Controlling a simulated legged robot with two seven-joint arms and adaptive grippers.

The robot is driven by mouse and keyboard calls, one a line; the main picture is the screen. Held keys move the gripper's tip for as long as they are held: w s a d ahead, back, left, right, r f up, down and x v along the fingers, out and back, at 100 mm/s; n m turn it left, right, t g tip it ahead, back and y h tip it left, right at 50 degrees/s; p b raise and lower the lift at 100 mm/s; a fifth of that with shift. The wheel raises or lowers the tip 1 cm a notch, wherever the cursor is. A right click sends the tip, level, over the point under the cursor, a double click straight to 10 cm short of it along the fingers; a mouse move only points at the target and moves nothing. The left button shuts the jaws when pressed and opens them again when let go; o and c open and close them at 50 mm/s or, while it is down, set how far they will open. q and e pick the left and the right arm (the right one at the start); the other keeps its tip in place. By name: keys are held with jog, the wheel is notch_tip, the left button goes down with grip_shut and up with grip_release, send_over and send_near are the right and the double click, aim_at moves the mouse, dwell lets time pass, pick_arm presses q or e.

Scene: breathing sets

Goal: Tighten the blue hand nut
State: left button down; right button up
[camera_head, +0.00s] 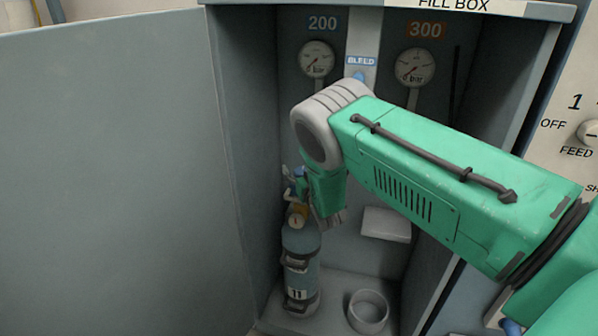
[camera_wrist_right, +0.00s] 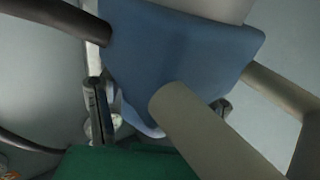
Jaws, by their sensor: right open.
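The blue hand nut (camera_head: 299,173) shows small at the top of a grey-blue cylinder (camera_head: 301,262), next to brass-coloured valve fittings (camera_head: 297,212). In the right wrist view a large blue part (camera_wrist_right: 180,45), which looks like the hand nut, fills the upper middle. A beige rod (camera_wrist_right: 205,130) crosses in front of it. My right gripper (camera_head: 329,218) points down just right of the valve and is open. In the wrist view its fingers show on either side of the blue part's lower end; contact cannot be told. My left gripper is in neither view.
The cylinder stands inside a grey fill box, with its open door (camera_head: 110,170) on the left. Two gauges (camera_head: 317,59) and a BLEED knob (camera_head: 359,76) are on the back wall. A round empty holder (camera_head: 368,311) is right of the cylinder. A pale block (camera_head: 386,224) is behind.

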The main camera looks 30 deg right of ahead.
jog(key=shift+w+a+r, duration=0.1)
jog(key=shift+a, duration=0.2)
jog(key=shift+d, duration=0.4)
jog(key=c, duration=0.3)
jog(key=shift+d+f, duration=0.35)
jog(key=c, duration=1)
jog(key=shift+a, duration=0.3)
jog(key=shift+f, duration=0.2)
jog(key=o, duration=1.1)
jog(key=shift+s, duration=0.2)
jog(key=shift+o, duration=1)
jog(key=shift+r, duration=0.25)
